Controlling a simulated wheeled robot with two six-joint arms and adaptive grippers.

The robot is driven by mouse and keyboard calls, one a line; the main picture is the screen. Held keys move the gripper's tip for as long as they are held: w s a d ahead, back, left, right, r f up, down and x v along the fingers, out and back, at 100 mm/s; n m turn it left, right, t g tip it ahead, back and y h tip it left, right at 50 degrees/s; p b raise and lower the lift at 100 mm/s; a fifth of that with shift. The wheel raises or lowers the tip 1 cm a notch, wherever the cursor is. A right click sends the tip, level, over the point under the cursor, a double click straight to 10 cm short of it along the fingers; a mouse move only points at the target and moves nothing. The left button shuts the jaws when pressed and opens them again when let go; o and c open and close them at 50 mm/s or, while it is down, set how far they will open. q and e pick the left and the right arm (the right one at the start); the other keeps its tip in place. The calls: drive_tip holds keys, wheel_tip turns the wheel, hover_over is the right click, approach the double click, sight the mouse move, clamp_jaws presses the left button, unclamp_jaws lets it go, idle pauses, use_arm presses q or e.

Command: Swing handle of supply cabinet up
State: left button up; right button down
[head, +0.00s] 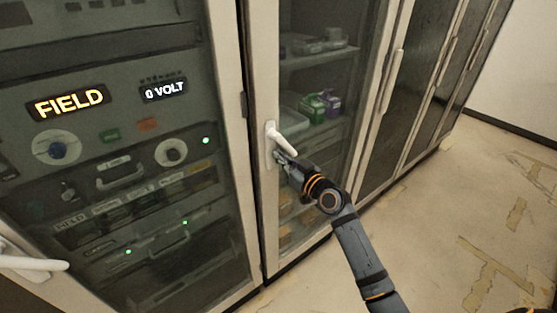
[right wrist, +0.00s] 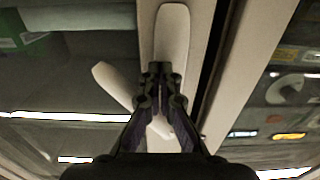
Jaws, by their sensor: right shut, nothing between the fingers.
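The supply cabinet (head: 318,60) has a glass door in a pale frame, with shelves behind it. Its white handle (head: 285,144) is a lever on an upright backplate on the left door frame, slanting down to the right. My right gripper (head: 281,157) is at the lower part of the handle, its fingers shut with nothing between them. In the right wrist view, the fingertips (right wrist: 160,69) lie in front of the backplate (right wrist: 172,35), and the lever (right wrist: 115,85) slants out to their left. They hide part of the lever; I cannot tell if they touch it. My left gripper is not in view.
An equipment cabinet (head: 227,110) with lit FIELD and VOLT displays stands to the left, its own white handle (head: 30,263) sticking out at lower left. More glass-doored cabinets (head: 425,75) run to the right. The worn pale floor (head: 450,220) is clear at right.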

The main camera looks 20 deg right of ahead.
drive_tip(key=shift+a+f, duration=0.1)
drive_tip(key=shift+s+a+f+b, duration=0.2)
drive_tip(key=shift+a+f+b, duration=0.15)
drive_tip(key=shift+a, duration=0.1)
drive_tip(key=shift+s+a+f+b, duration=0.15)
drive_tip(key=shift+a+f+b, duration=0.1)
drive_tip(key=shift+a+f, duration=0.15)
drive_tip(key=p+v, duration=0.1)
drive_tip(key=v, duration=0.8)
drive_tip(key=shift+r, duration=0.15)
